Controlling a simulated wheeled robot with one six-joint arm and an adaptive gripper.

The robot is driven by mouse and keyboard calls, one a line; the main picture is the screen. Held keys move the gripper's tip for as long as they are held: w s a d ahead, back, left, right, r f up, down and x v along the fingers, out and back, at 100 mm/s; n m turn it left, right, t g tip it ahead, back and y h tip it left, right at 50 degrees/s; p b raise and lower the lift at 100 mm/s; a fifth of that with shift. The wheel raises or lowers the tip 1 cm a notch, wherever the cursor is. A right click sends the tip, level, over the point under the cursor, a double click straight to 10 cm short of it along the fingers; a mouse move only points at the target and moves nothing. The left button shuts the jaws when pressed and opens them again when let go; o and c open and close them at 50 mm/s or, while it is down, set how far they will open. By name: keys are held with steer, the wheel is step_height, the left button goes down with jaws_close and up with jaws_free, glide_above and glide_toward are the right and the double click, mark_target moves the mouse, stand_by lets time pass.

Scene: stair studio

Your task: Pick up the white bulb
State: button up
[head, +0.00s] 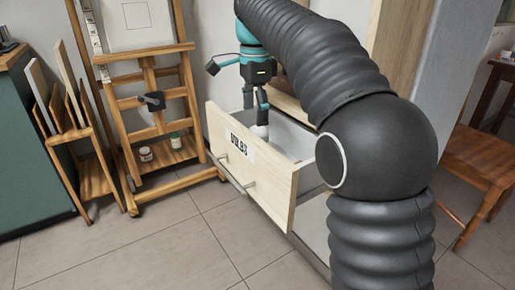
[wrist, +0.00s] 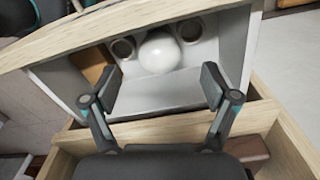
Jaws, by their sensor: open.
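The white bulb (wrist: 159,52) sits inside the open drawer, between two round dark holes in a grey holder, in the wrist view. In the head view the bulb (head: 262,131) shows as a small white shape just below my gripper. My gripper (wrist: 160,88) is open, with one finger on each side of the picture and the bulb beyond and between the fingertips. In the head view my gripper (head: 261,105) points down into the drawer (head: 245,168), whose front bears a label reading BULBS.
The drawer's wooden front and pale side walls stand close around my gripper. A wooden easel (head: 150,103) with small jars on its shelf stands at the left. A wooden chair (head: 482,160) is at the right. The tiled floor (head: 185,250) before the drawer is clear.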

steer(key=shift+d+f+b, duration=0.2)
steer(key=shift+f+b, duration=0.4)
steer(key=shift+f, duration=1.15)
steer(key=shift+d+f+b, duration=0.2)
steer(key=shift+f+b, duration=0.35)
steer(key=shift+f, duration=1.15)
steer(key=c, duration=1.3)
